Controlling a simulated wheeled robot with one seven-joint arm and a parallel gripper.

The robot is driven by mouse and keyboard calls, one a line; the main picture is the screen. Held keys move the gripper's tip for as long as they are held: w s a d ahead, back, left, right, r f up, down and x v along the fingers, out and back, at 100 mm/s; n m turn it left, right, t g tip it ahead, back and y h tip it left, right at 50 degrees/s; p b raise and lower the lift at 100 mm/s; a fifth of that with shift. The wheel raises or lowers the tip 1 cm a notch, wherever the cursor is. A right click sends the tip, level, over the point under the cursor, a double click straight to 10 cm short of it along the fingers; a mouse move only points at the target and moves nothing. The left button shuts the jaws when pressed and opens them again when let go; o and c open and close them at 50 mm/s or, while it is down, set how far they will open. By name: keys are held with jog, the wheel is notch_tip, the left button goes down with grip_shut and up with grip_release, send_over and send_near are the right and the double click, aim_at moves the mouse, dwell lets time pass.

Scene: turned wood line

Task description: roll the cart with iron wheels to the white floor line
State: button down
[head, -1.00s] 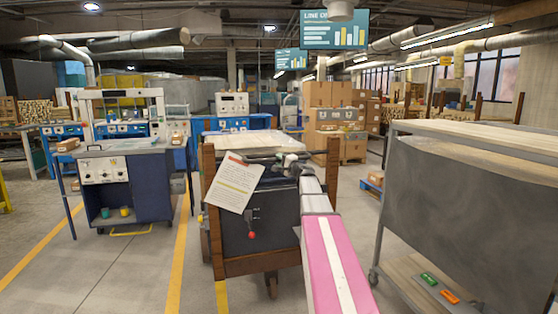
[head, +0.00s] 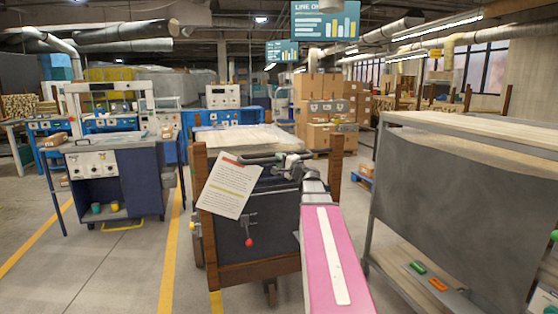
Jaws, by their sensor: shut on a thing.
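The cart (head: 262,270) stands straight ahead in the head view, with a dark box body, brown wooden corner posts and a wooden base rail. A small wheel (head: 271,294) shows under its near side. A paper sheet (head: 229,185) and a red-knobbed lever (head: 249,242) are on its near face. My gripper (head: 291,166) is at the cart's dark top handle (head: 262,158) and is shut on it; my pink and white forearm partly hides the cart's right side. I see no white floor line; the floor lines in view are yellow.
A grey rack (head: 455,190) stands close on the right, with green and orange items on its low shelf. A blue machine bench (head: 115,180) is on the left. Stacked cartons (head: 322,100) stand behind the cart. Open floor with a yellow line (head: 171,255) lies left of the cart.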

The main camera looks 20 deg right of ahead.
jog(key=c, duration=0.9)
grip_release()
jog(key=v, duration=1)
jog(key=shift+s+d+f, duration=0.15)
jog(key=shift+s+d, duration=0.05)
jog(key=shift+s, duration=0.1)
